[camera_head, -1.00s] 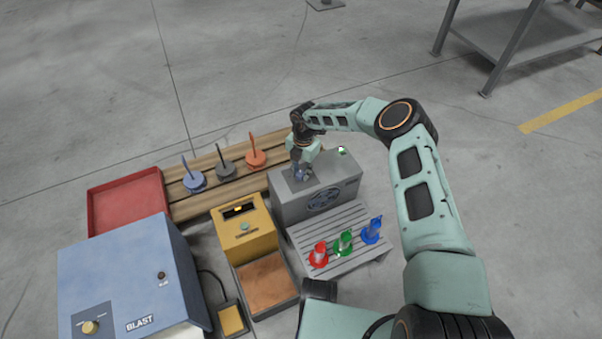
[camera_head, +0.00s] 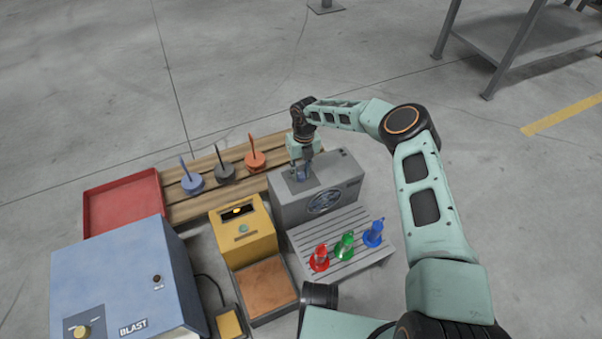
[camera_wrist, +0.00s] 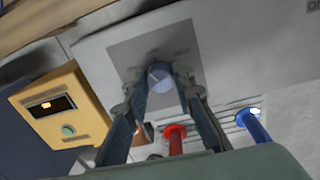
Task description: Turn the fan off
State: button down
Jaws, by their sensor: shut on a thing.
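The fan is a grey box (camera_head: 283,209) with a round blue-grey grille (camera_head: 324,201) on its front. Its top carries a darker square plate (camera_wrist: 128,52) with small labels, one reading LOW and one HIGH. A round grey knob (camera_wrist: 160,78) sits on this plate. My gripper (camera_head: 302,175) points down onto the plate. In the wrist view my gripper (camera_wrist: 161,86) has a fingertip on either side of the knob and is shut on it. The knob's pointer setting is too small to read.
A yellow box (camera_head: 258,237) stands left of the fan. A slatted grey stand (camera_head: 340,262) with red, green and blue cones is in front. A wooden pallet (camera_head: 208,205) with three upright-rod pieces and a red tray (camera_head: 125,200) lie behind left. A blue BLAST cabinet (camera_head: 120,270) is front left.

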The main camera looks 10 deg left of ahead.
aim_at(302, 173)
jog(key=n+b, duration=0.1)
jog(key=n, duration=0.4)
jog(key=shift+n, duration=0.4)
dwell(0.4)
jog(key=c, duration=1.6)
grip_release()
jog(key=r, duration=1.2)
jog(key=shift+w+d, duration=0.1)
jog(key=shift+w, duration=0.15)
